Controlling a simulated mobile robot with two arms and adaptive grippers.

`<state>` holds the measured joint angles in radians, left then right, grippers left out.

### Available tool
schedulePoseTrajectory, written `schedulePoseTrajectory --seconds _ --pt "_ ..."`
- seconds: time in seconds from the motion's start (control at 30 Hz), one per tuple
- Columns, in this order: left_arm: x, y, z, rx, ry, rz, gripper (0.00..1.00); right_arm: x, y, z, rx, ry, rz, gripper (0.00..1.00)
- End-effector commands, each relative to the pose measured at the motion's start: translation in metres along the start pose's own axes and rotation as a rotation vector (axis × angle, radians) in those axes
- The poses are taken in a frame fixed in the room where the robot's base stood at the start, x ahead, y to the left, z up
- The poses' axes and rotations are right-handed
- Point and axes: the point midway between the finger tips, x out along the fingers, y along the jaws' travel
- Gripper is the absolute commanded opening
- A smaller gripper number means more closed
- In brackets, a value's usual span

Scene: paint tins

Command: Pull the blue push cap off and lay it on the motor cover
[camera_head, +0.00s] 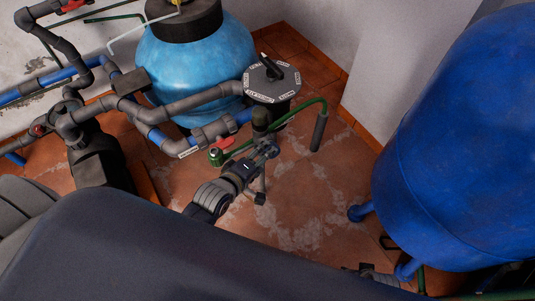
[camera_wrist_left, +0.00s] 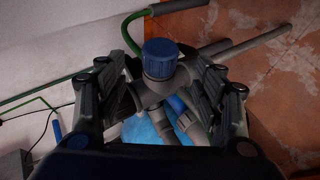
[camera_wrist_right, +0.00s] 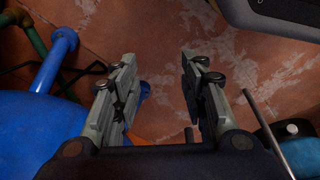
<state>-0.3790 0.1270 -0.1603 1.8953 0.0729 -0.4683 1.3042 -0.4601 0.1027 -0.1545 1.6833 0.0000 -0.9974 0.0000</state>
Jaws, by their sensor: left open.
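The blue push cap (camera_wrist_left: 160,58) is ribbed and sits on a grey pipe fitting (camera_wrist_left: 150,92) in the left wrist view. My left gripper (camera_wrist_left: 160,76) is open, with one finger on each side of the cap and a gap to both. In the head view my left gripper (camera_head: 266,150) is by the pipework, and I cannot make out the cap there. A grey ribbed body (camera_head: 22,205) at the lower left may be the motor cover; I cannot be sure. My right gripper (camera_wrist_right: 160,68) is open and empty above the floor.
A light blue tank (camera_head: 195,62) stands behind the pipes and a large dark blue tank (camera_head: 460,140) stands at the right. A thin green pipe (camera_head: 305,103) arches beside my left gripper. The tiled floor (camera_head: 310,200) between them is clear.

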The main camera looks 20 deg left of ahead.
Motion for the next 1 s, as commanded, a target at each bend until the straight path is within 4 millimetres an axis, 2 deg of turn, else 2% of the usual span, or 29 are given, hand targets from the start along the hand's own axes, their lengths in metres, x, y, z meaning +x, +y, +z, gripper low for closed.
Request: schedulePoseTrajectory --seconds 0.03,0.1,0.33,0.53,0.83,1.0 --pt "0.012 -0.001 0.0 0.002 0.001 0.002 0.62 -0.005 0.001 -0.005 0.001 0.007 0.001 0.4" --pt "0.023 -0.001 0.001 0.002 0.0 0.002 0.62 -0.014 0.001 -0.011 0.002 0.014 0.002 0.4" --pt "0.051 -0.001 0.001 0.002 0.0 0.001 0.62 -0.04 0.003 -0.024 0.005 0.027 0.004 0.4" --pt "0.061 0.0 0.001 0.002 0.0 0.0 0.62 -0.051 0.003 -0.028 0.006 0.032 0.005 0.4" --pt "0.062 0.0 0.001 0.002 -0.001 0.0 0.62 -0.053 0.003 -0.028 0.006 0.031 0.005 0.4" --pt "0.062 0.0 0.001 0.002 0.0 0.0 0.24 -0.053 0.003 -0.028 0.006 0.031 0.005 0.4"
